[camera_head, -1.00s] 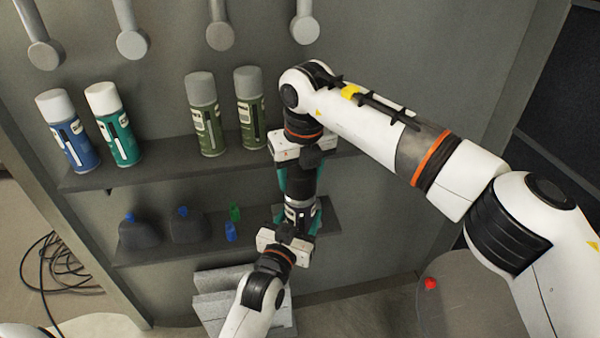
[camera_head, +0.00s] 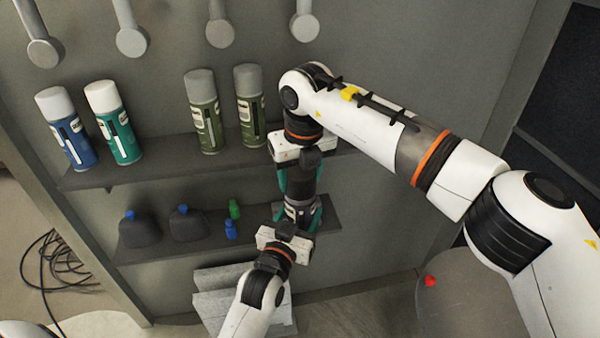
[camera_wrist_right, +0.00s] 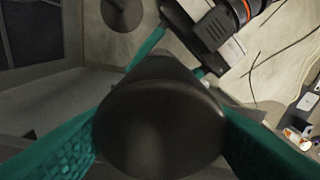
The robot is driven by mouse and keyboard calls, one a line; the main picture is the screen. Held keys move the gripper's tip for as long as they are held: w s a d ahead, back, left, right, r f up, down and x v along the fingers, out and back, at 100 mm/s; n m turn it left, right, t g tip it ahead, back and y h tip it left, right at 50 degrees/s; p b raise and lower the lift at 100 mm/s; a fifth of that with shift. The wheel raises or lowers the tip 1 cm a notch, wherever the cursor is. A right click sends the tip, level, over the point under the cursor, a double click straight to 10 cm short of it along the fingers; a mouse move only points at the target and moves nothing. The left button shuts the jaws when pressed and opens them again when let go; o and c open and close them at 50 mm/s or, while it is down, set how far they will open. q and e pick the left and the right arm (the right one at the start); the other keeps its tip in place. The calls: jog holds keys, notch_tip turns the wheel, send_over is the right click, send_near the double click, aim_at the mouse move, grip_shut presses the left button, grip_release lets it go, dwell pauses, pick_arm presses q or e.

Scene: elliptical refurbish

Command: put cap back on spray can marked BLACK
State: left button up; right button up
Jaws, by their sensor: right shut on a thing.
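The spray can (camera_head: 299,211) is dark with a pale label band and stands upright between the teal fingers of my left gripper (camera_head: 297,217), which looks shut on it. My right gripper (camera_head: 301,184) comes down from above, shut on the black cap (camera_head: 303,190). The cap is in line with the top of the can; whether it is fully seated cannot be told. In the right wrist view, the dark round cap (camera_wrist_right: 160,130) fills the space between the teal fingers and hides most of the can. The word on the label is unreadable.
Blue (camera_head: 68,130), teal (camera_head: 115,125) and green (camera_head: 205,115) spray cans stand on the upper shelf (camera_head: 165,158). Dark bottles (camera_head: 138,232) and small blue and green bottles stand on the lower shelf (camera_head: 160,252). Grey blocks (camera_head: 220,285) lie below; a red object (camera_head: 430,281) is at right.

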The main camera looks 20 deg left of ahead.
jog(key=shift+f, duration=0.35)
jog(key=o, duration=1)
jog(key=shift+c, duration=0.2)
jog(key=shift+o, duration=0.5)
jog(key=shift+o, duration=1.4)
jog(key=shift+r, duration=0.15)
jog(key=shift+s+d+r, duration=0.1)
jog(key=shift+d+r, duration=0.05)
jog(key=shift+r, duration=0.95)
jog(key=shift+s+d+r, duration=0.1)
jog(key=shift+s+r, duration=0.05)
jog(key=shift+r, duration=1)
jog(key=shift+s+d+r, duration=0.1)
jog(key=shift+d+r, duration=0.05)
jog(key=shift+r, duration=0.95)
